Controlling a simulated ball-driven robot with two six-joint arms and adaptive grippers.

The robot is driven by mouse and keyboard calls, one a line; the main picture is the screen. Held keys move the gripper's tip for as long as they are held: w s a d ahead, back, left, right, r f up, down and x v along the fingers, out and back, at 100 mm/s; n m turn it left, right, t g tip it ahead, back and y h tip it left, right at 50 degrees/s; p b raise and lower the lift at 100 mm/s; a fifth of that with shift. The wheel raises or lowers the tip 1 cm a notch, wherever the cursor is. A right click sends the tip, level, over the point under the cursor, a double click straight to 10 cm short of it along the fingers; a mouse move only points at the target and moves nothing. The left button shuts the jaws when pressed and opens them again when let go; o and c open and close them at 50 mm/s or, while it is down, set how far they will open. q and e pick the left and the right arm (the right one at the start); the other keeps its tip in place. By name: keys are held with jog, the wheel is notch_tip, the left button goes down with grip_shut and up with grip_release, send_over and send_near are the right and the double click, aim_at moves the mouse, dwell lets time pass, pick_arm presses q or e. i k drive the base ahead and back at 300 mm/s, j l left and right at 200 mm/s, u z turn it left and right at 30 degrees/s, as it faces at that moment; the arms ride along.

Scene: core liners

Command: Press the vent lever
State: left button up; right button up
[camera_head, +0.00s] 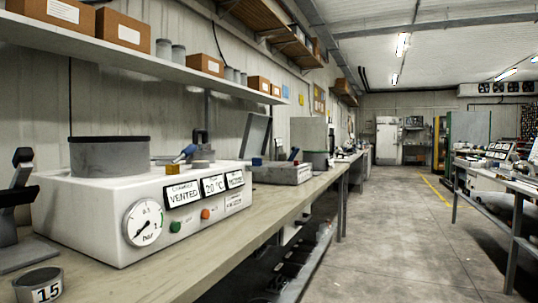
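A white chamber unit (90,220) stands on the bench at the left, with a grey, dark-rimmed round vessel (110,157) on top. A small blue-handled lever (185,153) sits on top behind the front panel; I take it for the vent lever, but its label is not readable. Neither of my grippers is in view.
A dark stand (22,250) and a small grey ring marked 15 (40,286) are on the bench (150,275) at the lower left. A grey box unit (285,172) is farther along. A shelf with cartons (124,32) hangs above. The floor aisle (400,230) is clear.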

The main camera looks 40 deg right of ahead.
aim_at(189, 150)
jog(key=z, duration=0.6)
jog(key=i+l+u, duration=0.1)
jog(key=u, duration=0.5)
jog(key=i+l+u, duration=0.15)
jog(key=l+u, duration=0.15)
jog(key=l, duration=0.15)
jog(key=i+l+u, duration=0.1)
jog(key=l+u, duration=0.15)
jog(key=l, duration=0.15)
jog(key=l+u, duration=0.3)
jog(key=l, duration=0.2)
jog(key=l+u, duration=0.3)
jog(key=l, duration=3.8)
